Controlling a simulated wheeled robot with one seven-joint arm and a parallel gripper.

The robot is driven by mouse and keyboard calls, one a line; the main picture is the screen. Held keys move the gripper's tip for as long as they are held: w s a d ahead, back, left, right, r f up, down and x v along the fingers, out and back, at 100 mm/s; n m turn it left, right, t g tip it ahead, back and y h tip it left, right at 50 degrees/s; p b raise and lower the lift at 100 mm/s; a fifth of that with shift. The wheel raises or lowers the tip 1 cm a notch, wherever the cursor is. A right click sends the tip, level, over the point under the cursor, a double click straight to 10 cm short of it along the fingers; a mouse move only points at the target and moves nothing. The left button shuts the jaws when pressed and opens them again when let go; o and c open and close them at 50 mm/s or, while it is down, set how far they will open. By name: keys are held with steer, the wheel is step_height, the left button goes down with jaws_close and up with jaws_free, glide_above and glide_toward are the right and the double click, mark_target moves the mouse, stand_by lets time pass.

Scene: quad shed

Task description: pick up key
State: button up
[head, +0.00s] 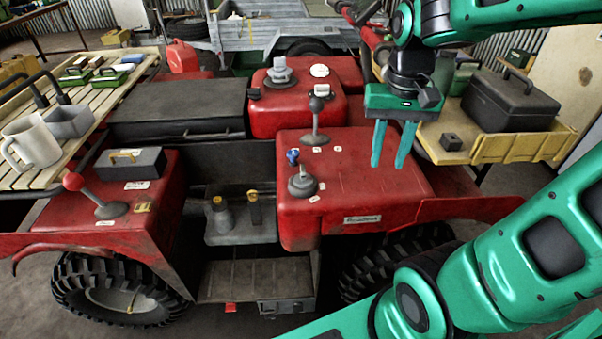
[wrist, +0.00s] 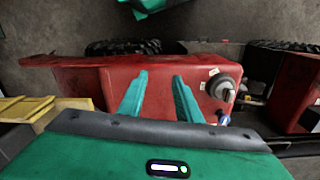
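No piece is plainly recognisable as a key. A small blue-headed piece (head: 292,156), possibly the key, stands on the red panel beside a grey round switch (head: 302,184). The wrist view shows the blue piece (wrist: 223,119) right of the fingers, with the grey switch (wrist: 222,88) near it. My gripper (head: 388,166) points down over the right part of the red panel, right of the blue piece and apart from it. In the wrist view its two fingers (wrist: 160,76) are spread with nothing between them.
A grey-knobbed lever (head: 316,115) stands behind the switch. A red-knobbed lever (head: 88,190) and a dark box (head: 131,165) are at left. A yellow-edged tray (head: 520,148) with a black case (head: 508,100) is at right. The red panel's right top (head: 370,195) is bare.

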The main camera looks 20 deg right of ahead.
steer(key=w+a+n, duration=0.1)
steer(key=w+a, duration=0.6)
steer(key=w, duration=0.1)
glide_above(303, 167)
step_height(303, 167, down, 4)
steer(key=shift+a+r+n, duration=0.1)
steer(key=shift+r+n, duration=0.05)
steer(key=shift+n, duration=0.25)
steer(key=shift+f, duration=3.05)
jaws_close()
